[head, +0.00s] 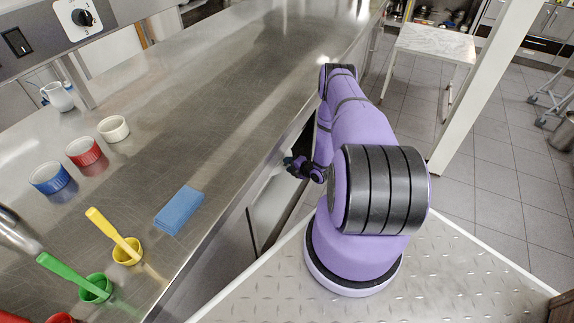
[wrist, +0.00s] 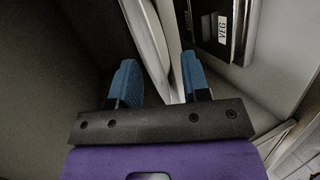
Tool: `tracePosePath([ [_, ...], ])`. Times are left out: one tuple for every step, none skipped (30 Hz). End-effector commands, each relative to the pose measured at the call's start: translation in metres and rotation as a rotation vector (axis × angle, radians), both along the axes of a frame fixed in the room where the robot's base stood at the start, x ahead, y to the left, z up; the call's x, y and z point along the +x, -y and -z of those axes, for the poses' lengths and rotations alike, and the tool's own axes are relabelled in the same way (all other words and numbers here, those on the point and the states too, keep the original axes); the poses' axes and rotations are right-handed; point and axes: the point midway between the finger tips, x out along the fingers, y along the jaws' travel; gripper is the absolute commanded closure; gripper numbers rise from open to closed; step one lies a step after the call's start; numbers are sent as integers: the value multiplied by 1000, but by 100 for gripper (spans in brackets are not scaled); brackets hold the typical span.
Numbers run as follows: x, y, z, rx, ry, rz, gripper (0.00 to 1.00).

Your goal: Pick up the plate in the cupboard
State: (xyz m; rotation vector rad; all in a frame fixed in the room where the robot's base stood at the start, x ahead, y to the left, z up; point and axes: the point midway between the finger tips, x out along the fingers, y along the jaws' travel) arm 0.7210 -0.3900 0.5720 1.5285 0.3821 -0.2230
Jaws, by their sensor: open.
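In the head view my gripper (head: 297,165) is low beside the counter's front edge, partly hidden by my arm.
A dark panel with a VEG label (wrist: 222,29) is right in the wrist view. Tiled floor (head: 480,190) lies open at right.

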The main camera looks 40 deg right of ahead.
Motion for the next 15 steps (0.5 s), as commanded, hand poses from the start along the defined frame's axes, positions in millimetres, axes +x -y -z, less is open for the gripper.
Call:
tracePosePath([
  [-9,2,-4,0,-2,1,57],
  [-14,2,-6,0,-2,1,57],
  [-21,3,-9,1,-3,0,57],
  [-27,3,-11,2,-3,1,57],
  [-32,3,-13,2,-2,1,57],
  [-39,4,-16,1,-3,0,57],
  [-44,5,-18,1,-3,0,57],
  [-49,6,-20,-1,-2,1,57],
  [-56,6,-22,0,-3,1,57],
  [-60,7,-24,0,-3,2,57],
  [-64,7,-26,0,-2,2,57],
  [-69,7,-27,1,-3,2,57],
  [-71,8,-29,1,-3,2,57],
  [-74,8,-30,0,-2,1,57],
  [-77,8,-31,0,-1,1,57],
])
